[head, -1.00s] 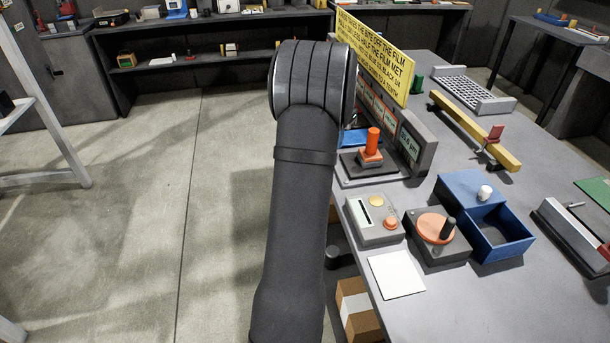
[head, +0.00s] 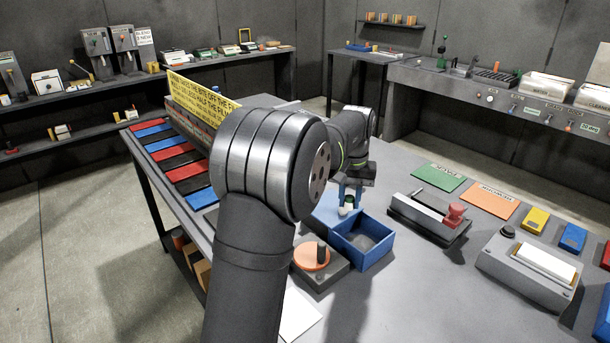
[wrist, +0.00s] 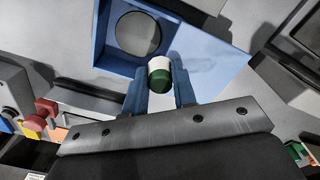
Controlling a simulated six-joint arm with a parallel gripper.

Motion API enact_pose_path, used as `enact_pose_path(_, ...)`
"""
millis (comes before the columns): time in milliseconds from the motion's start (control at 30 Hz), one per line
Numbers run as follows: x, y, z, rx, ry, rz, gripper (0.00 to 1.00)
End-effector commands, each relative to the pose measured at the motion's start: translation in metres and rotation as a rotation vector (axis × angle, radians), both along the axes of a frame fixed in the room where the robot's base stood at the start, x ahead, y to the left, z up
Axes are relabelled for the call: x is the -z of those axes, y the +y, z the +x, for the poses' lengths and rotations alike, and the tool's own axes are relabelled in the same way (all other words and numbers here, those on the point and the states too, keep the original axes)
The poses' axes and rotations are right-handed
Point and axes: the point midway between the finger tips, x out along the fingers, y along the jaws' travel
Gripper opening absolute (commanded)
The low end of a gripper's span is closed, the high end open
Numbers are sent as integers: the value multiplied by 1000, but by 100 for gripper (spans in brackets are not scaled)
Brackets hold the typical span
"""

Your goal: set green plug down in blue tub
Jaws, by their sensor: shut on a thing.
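The blue tub (head: 375,257) stands on the table with one open compartment and a flat blue panel (head: 326,210) beside it. My gripper (head: 348,202) points down over the panel side, next to the open compartment. In the wrist view its blue fingers (wrist: 162,85) are shut on a green plug (wrist: 160,80). A white rounded part (wrist: 154,63) shows against the plug; I cannot tell whether it is the panel's knob or part of the plug. The open compartment shows a round grey patch on its floor. The plug's lower end is hidden.
A grey base with an orange disc and dark knob (head: 312,256) stands close to the tub's left. A grey device with a red knob (head: 430,215) stands to its right. Green (head: 438,177) and orange (head: 490,200) mats lie beyond. The front table is fairly clear.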

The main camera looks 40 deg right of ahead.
Motion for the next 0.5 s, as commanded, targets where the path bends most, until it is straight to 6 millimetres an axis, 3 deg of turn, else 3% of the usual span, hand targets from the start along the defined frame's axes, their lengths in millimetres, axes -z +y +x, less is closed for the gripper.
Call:
enact_pose_path(33,12,-6,-13,-28,1,3,3)
enact_pose_path(200,36,-16,-34,-114,0,0,3)
enact_pose_path(500,43,-19,-40,-142,-1,-1,3)
